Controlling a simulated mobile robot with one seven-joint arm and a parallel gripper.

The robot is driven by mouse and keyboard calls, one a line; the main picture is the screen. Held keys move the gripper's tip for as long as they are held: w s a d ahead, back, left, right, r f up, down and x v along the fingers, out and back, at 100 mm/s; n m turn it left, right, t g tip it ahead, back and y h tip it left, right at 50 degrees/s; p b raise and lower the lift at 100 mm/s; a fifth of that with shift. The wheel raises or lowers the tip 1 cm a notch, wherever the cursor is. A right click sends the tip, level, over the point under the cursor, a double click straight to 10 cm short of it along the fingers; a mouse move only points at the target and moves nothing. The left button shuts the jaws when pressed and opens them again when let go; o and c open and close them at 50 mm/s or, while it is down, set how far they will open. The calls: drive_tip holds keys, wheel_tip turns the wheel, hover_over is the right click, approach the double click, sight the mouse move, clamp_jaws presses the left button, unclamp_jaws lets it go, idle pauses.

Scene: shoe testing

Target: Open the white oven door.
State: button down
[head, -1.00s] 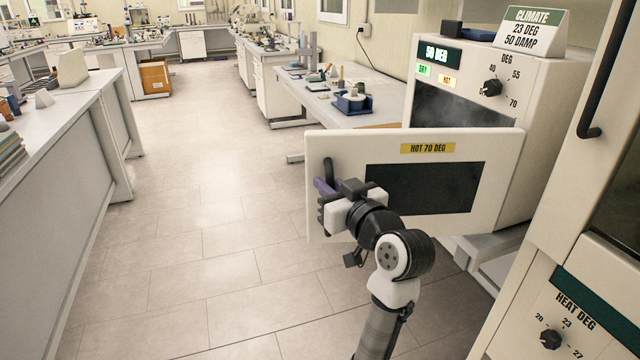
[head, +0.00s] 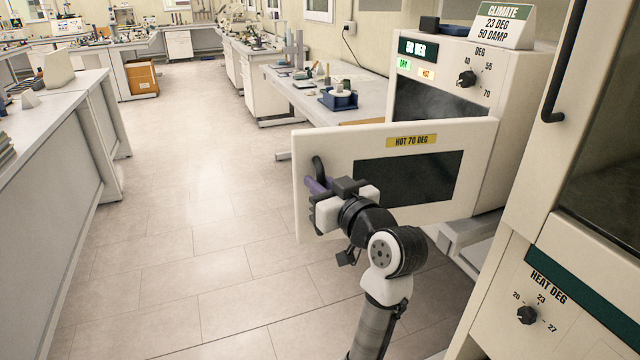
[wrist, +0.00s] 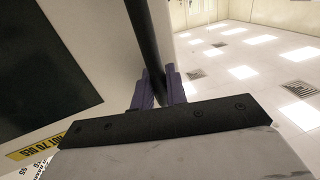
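The white oven (head: 520,70) stands at the right in the head view. Its white door (head: 318,145) is swung well open, with a dark window and a yellow "HOT 70 DEG" label. The door's black handle (head: 318,168) is at its left edge. My gripper (head: 318,186) is at that handle. In the wrist view the gripper's two purple fingers (wrist: 160,88) stand on either side of the black handle bar (wrist: 145,45) and appear closed around it. The lower part of the handle is hidden behind the gripper.
A tall cabinet (head: 545,185) with a dark handle and a "HEAT DEG" dial stands close at the right. A bench (head: 290,95) with small items lies behind the door. A long bench (head: 60,160) runs along the left. The floor (head: 190,200) between is clear.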

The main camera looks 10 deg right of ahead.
drive_tip(key=c, duration=1.8)
unclamp_jaws()
drive_tip(key=shift+o, duration=0.2)
drive_tip(key=b+v, duration=0.3)
drive_tip(key=v, duration=1.1)
drive_tip(key=shift+a, duration=0.1)
